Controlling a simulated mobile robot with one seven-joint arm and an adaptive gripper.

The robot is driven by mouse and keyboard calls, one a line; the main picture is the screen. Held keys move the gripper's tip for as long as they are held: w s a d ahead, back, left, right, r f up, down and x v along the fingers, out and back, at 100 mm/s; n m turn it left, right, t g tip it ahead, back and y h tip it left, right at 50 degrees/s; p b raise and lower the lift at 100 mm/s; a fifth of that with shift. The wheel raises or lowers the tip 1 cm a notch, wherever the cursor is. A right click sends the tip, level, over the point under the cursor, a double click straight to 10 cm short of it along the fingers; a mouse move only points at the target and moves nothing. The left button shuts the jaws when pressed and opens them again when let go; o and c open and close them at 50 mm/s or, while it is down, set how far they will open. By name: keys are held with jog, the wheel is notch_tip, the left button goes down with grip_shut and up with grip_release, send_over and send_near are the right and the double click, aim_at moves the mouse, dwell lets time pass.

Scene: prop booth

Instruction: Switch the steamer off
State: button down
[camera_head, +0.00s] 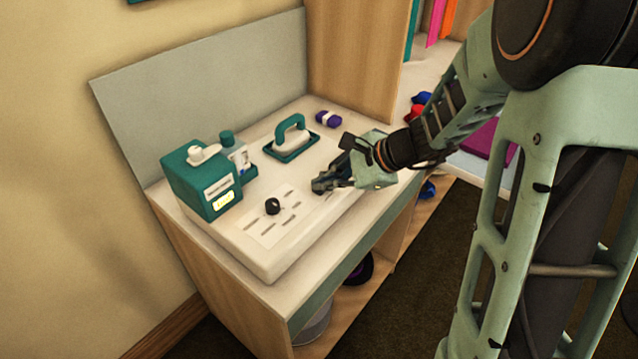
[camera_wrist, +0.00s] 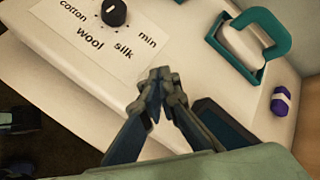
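The steamer is a white base (camera_head: 270,250) on a counter, with a teal box (camera_head: 203,175) at its left. The box has a lit yellowish display (camera_head: 223,200). A round black knob (camera_head: 273,206) stands on a pale panel on the base. The knob (camera_wrist: 114,12) also shows in the wrist view, ringed by the words cotton, wool, silk and min; its exact setting is unclear. My gripper (camera_head: 322,186) is over the base, right of the knob and apart from it. In the wrist view my gripper (camera_wrist: 160,75) has its fingertips together with nothing between them.
A teal-handled iron-like piece (camera_head: 291,138) sits at the back of the base. A purple and white roll (camera_head: 328,118) lies behind it on the counter. A grey panel (camera_head: 200,80) backs the counter, and a wooden shelf side (camera_head: 355,60) rises behind the roll.

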aim_at(323, 194)
jog(key=shift+r+p, duration=1.9)
jog(key=shift+r, duration=1)
jog(key=shift+w, duration=0.1)
